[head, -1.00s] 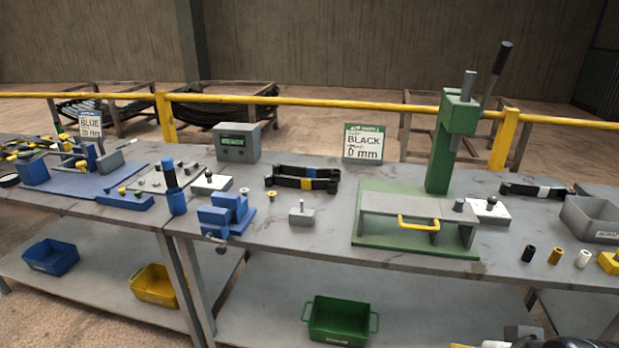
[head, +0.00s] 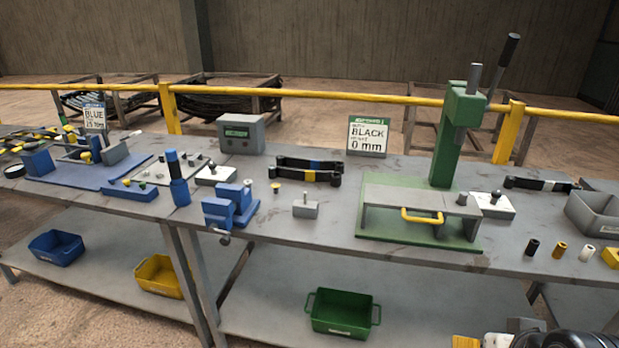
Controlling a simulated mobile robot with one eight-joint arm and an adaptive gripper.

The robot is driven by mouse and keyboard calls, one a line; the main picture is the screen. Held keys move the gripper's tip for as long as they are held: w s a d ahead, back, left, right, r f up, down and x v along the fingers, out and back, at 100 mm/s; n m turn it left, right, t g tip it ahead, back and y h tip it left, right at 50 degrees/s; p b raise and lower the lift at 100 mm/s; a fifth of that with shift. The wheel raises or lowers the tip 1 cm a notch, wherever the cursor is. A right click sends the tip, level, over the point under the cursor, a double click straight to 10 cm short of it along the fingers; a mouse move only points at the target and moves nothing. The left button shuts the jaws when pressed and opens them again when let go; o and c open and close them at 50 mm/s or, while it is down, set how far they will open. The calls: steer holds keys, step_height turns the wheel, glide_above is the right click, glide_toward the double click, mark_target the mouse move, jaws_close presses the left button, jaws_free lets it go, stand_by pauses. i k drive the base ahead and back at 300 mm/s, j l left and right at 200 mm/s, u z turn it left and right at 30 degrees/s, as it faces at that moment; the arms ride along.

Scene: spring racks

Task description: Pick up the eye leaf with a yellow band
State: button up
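The eye leaf with a yellow band (head: 296,175) is a long dark strip with rounded eye ends. It lies on the grey workbench (head: 330,228), left of the green press. Just behind it, close against it or nearly so, lies a similar dark leaf with a blue band (head: 314,164). A third dark leaf with a white band (head: 540,184) lies to the right of the press. Part of my arm shows at the bottom right edge, but my gripper's fingers do not show.
A green press (head: 447,150) with a lever stands right of the leaves. A small grey block with a pin (head: 306,208) and a blue vise (head: 230,206) are in front of them. A grey display box (head: 241,134) and a BLACK 0 mm sign (head: 367,136) stand behind.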

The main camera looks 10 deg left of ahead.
mark_target(335, 178)
steer(key=i+j+z, duration=0.25)
steer(key=i+j, duration=0.15)
steer(key=j, duration=0.3)
steer(key=i+j+z, duration=0.1)
steer(key=j, duration=0.25)
steer(key=i+j+z, duration=0.25)
steer(key=i+j, duration=0.15)
steer(key=j, duration=0.4)
steer(key=i+j+z, duration=0.15)
steer(key=j, duration=0.25)
steer(key=i+j+z, duration=0.1)
steer(key=j, duration=0.3)
